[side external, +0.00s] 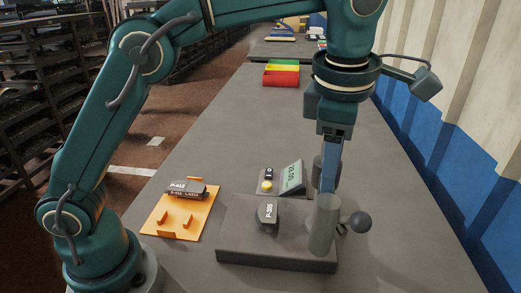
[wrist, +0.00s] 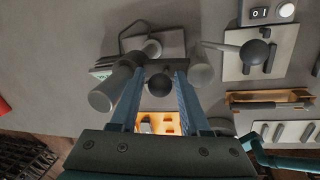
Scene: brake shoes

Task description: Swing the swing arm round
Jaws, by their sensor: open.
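The grey fixture (side external: 250,248) sits on the bench in the side view, with an upright round post (side external: 322,232) at its right end. A dark ball knob (side external: 360,222) sticks out to the right of the post. I cannot tell clearly which part is the swing arm. My gripper (side external: 328,182) points down with its blue fingers just above or behind the post. In the wrist view my gripper (wrist: 166,75) has its fingers apart, and a dark ball (wrist: 159,85) shows between them. Whether they touch anything is unclear.
A dark labelled block (side external: 268,213) sits on the fixture. An orange tray (side external: 160,228) holding a dark labelled part (side external: 186,189) lies left. A display box (side external: 292,177) stands behind the fixture. Coloured bins (side external: 281,76) are farther back. The bench between is mostly clear.

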